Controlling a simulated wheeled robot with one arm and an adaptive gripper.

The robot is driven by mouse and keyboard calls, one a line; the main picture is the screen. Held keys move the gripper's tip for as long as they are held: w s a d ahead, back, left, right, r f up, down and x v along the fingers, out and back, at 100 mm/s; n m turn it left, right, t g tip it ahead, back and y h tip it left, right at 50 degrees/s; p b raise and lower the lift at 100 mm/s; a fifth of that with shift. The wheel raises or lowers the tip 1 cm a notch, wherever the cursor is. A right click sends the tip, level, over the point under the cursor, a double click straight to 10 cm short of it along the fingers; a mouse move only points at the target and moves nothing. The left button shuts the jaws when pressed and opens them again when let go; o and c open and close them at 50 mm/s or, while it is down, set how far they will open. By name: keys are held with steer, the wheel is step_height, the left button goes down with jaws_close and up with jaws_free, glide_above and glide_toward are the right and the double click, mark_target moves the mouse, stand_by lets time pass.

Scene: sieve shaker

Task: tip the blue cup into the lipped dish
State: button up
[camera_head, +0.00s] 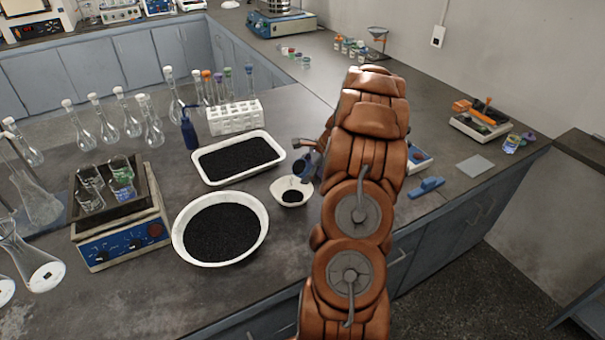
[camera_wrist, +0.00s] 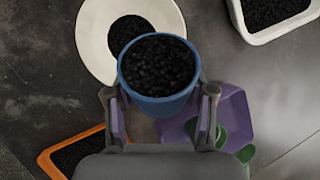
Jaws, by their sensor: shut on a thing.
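The blue cup (camera_wrist: 135,84) is held between the two fingers of my gripper (camera_wrist: 160,96) in the wrist view. Its mouth faces the camera and black granules fill much of it. The small white lipped dish (camera_wrist: 93,42) is just beyond the cup, partly covered by it, with a dark patch of granules inside. In the head view the cup (camera_head: 306,170) looks tilted, beside and above the dish (camera_head: 283,187), whose bottom holds a little black material. My arm hides most of my gripper there. I cannot tell whether granules are falling.
A large round white bowl (camera_head: 178,238) and a white rectangular tray (camera_head: 203,176), both with black granules, stand close to the dish. A purple tray (camera_wrist: 236,104) and an orange-rimmed tray (camera_wrist: 47,157) lie below my gripper. Glass flasks (camera_head: 106,131) stand at left.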

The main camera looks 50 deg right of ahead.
steer(key=shift+s+g+h, duration=0.1)
steer(key=shift+g+h, duration=0.2)
steer(key=shift+h, duration=0.4)
steer(key=shift+a+r+n+h, duration=0.2)
steer(key=shift+n+h, duration=0.1)
steer(key=shift+h, duration=0.1)
steer(key=shift+d+g+h+p, duration=0.15)
steer(key=shift+g+h+p, duration=0.2)
steer(key=shift+h, duration=0.25)
steer(key=h+p, duration=0.1)
steer(key=g+h+p, duration=0.1)
steer(key=h, duration=0.1)
steer(key=shift+a+f+n, duration=0.1)
steer(key=shift+a+n, duration=0.1)
steer(key=shift+n, duration=0.2)
steer(key=shift+w+a+f+g+h+p, duration=0.15)
steer(key=shift+g+h+p, duration=0.25)
steer(key=shift+h, duration=0.9)
steer(key=shift+n, duration=0.3)
steer(key=shift+w+a+h+b, duration=0.2)
steer(key=shift+h+b, duration=0.4)
steer(key=shift+b, duration=0.25)
steer(key=b, duration=0.1)
steer(key=h+b, duration=0.1)
steer(key=b, duration=0.1)
steer(key=shift+a+r+g+b, duration=0.15)
steer(key=shift+r+g+b, duration=0.1)
steer(key=shift+b, duration=0.05)
steer(key=shift+r+h+b, duration=0.2)
steer(key=shift+h+b, duration=0.2)
